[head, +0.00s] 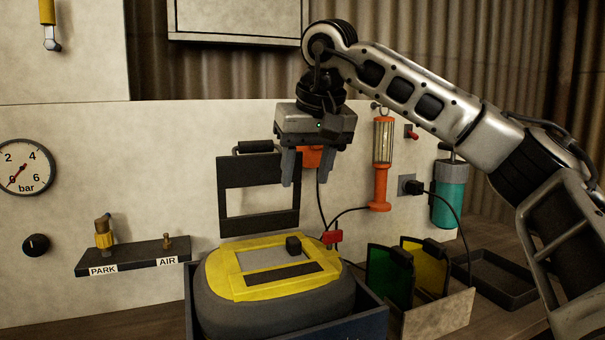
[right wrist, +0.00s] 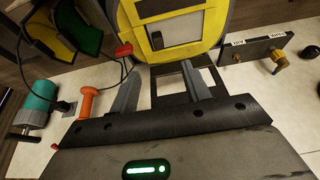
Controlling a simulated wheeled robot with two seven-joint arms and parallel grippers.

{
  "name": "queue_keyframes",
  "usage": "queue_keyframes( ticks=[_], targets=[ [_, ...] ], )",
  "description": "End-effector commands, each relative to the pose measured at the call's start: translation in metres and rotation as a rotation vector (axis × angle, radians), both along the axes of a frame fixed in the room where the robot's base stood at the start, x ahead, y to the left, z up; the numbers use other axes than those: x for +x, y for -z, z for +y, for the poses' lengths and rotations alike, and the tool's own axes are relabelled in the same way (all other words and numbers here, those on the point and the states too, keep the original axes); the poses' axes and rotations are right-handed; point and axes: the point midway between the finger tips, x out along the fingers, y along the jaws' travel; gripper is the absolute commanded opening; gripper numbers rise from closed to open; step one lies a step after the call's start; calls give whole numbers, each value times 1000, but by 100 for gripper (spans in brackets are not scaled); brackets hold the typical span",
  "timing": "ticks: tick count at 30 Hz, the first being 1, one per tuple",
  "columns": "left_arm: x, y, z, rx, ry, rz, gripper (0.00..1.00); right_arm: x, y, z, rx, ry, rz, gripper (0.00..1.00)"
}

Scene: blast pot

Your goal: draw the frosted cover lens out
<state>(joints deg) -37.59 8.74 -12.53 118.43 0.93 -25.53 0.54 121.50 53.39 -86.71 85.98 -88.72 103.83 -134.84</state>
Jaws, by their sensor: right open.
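A dark grey helmet (head: 275,310) with a yellow window frame (head: 240,289) sits in a dark blue box (head: 372,318). The grey frosted lens (head: 262,259) lies in the frame's window, with a black tab (head: 293,245) at its right end. The lens also shows in the right wrist view (right wrist: 180,30). A black open frame (head: 224,200) stands raised behind the window. My right gripper (head: 307,180) is open and empty, pointing down above the helmet, clear of the lens and tab. My left gripper is not in view.
Green (head: 387,277) and yellow (head: 430,270) panels stand in a holder to the right, beside a black tray (head: 495,278). An orange lamp (head: 381,165) and teal canister (head: 450,190) hang on the wall. A PARK/AIR shelf (head: 135,257) juts out at left.

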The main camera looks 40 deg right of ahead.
Motion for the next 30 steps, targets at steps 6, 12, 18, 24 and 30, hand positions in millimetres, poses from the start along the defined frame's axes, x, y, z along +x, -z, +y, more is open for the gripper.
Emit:
queue_keyframes(
  ticks=[6,12,18,24,30],
  targets=[
    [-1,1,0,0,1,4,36,5,14,-8,-17,3,1,47],
    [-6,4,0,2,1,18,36,18,49,-11,-16,3,3,47],
    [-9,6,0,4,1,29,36,34,85,-13,-14,3,1,47],
    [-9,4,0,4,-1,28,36,47,118,-16,-14,3,1,47],
    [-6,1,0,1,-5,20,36,55,138,-18,-13,2,-1,47]
  ],
)
